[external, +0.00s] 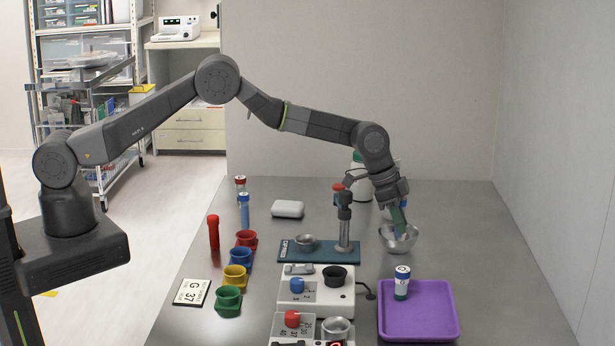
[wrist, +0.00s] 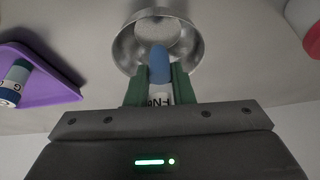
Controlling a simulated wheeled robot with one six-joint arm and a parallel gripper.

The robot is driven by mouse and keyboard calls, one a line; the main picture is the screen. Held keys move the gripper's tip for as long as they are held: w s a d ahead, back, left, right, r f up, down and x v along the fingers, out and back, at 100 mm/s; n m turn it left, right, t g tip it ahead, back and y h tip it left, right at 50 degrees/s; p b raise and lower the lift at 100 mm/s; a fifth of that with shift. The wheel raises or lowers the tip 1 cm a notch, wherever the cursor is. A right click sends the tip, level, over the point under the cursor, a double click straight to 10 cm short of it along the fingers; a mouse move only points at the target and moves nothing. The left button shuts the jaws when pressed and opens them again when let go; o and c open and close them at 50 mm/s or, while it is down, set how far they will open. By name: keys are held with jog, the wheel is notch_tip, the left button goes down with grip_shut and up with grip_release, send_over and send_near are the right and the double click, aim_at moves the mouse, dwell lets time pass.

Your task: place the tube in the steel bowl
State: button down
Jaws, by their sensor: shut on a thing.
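My gripper (external: 399,217) points down over the steel bowl (external: 408,244) at the right of the table. In the wrist view its green fingers (wrist: 160,72) are shut on a tube (wrist: 159,62) with a blue end and a white label with dark letters. The blue end reaches over the near part of the steel bowl (wrist: 122,46), whose visible inside looks empty. In the external view the fingers and the bowl's wall mostly hide the tube. I cannot tell whether the tube touches the bowl.
A purple tray (external: 440,327) with a small vial (external: 402,282) stands in front of the bowl. A white bottle (external: 360,185) stands behind. Coloured cups and tubes are farther left. The table's right side is clear.

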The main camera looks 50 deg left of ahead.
aim_at(403, 199)
jog(key=shift+f, duration=0.25)
jog(key=c, duration=1.2)
grip_release()
jog(key=shift+o, duration=0.2)
jog(key=shift+r+p, duration=1.25)
jog(key=shift+r, duration=2.3)
